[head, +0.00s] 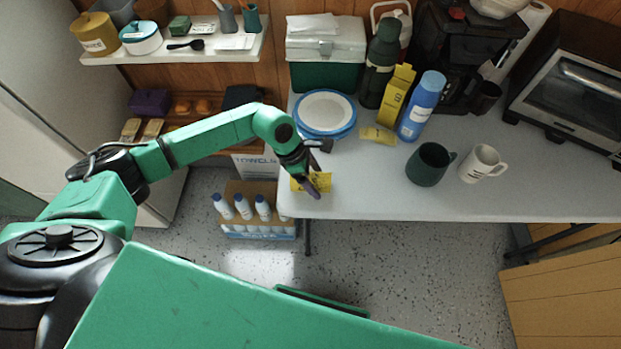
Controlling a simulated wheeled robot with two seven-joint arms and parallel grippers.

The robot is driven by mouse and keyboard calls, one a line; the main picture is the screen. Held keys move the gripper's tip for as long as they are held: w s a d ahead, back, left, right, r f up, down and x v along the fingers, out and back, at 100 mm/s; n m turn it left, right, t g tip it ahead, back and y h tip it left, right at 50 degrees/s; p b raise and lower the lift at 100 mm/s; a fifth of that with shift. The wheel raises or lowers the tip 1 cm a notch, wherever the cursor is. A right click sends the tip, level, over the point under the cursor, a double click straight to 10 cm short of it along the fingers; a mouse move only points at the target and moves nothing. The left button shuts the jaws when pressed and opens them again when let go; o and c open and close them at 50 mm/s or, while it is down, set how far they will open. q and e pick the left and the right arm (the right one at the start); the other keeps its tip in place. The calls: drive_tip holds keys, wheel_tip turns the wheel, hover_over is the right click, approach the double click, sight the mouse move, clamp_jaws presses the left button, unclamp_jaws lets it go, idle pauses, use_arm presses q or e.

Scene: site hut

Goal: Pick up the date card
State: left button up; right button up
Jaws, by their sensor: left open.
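A yellow card (323,183), which I take to be the date card, lies flat on the grey table (380,195) at its front left corner. My left gripper (311,178) is open over this card and hides part of it. I cannot tell whether its fingertips touch the card. A small purple item (312,190) shows at the fingertips, over the card's near edge; what it is and whether it is touched is unclear. My right gripper is out of view.
Blue-rimmed plates (324,112) stand just behind the gripper. A yellow packet (378,135), a yellow box (396,96), a blue bottle (422,106), a green mug (430,164) and a white mug (483,163) are farther right. The table's front middle is clear. A bottle crate (258,235) stands on the floor.

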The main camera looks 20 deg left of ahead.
use_arm(q)
drive_tip(key=shift+f+b, duration=0.2)
drive_tip(key=shift+b, duration=0.1)
drive_tip(key=shift+c, duration=0.3)
clamp_jaws()
